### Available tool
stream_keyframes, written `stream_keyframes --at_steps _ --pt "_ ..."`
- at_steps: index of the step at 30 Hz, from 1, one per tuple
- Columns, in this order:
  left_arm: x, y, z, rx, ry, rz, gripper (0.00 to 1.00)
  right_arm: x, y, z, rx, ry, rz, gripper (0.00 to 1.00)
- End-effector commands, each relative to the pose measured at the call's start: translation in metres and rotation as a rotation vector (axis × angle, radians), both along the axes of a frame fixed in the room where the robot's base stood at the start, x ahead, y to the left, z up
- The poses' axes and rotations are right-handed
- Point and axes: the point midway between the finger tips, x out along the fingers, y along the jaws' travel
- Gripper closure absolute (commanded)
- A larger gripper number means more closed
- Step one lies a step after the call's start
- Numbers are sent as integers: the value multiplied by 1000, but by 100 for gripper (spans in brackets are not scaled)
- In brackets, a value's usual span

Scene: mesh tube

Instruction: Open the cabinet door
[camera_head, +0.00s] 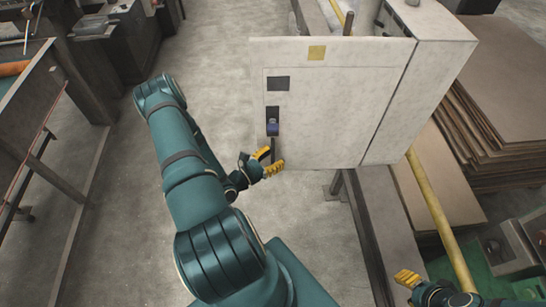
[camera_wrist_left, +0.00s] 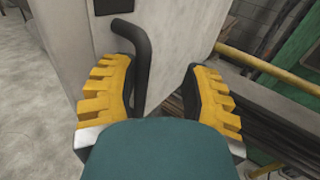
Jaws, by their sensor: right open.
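The grey cabinet (camera_head: 420,85) stands at the upper right in the head view. Its light door (camera_head: 325,115) looks flush with the front. A dark handle (camera_head: 273,147) hangs near the door's left edge, below a blue-black latch (camera_head: 272,127). My left gripper (camera_head: 267,162) is at the handle's lower end. In the left wrist view the bent black handle (camera_wrist_left: 142,60) lies between the spread yellow-padded fingers, closer to the left finger; contact cannot be told. My right gripper (camera_head: 410,282) is open at the lower right, apart from the cabinet and partly cut off.
A yellow pipe (camera_head: 440,220) and a grey beam (camera_head: 372,225) run below the cabinet. Stacked brown sheets (camera_head: 505,110) stand to the right. A workbench (camera_head: 30,95) is at the far left.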

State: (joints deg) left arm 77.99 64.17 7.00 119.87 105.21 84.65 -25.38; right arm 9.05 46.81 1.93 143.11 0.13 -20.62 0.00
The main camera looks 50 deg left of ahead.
Motion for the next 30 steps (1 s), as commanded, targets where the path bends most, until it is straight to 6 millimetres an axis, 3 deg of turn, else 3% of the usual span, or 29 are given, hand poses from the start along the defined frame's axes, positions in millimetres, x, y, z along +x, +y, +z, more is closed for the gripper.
stream_keyframes --at_steps 20,25,30 --pt "-1 -2 1 -2 -2 -4 57 0 0 0 0 0 0 53" --pt "-19 -1 0 -2 0 -2 57 0 0 0 0 0 0 53" --pt "-54 -1 0 -3 0 -1 57 0 0 0 0 0 0 53"
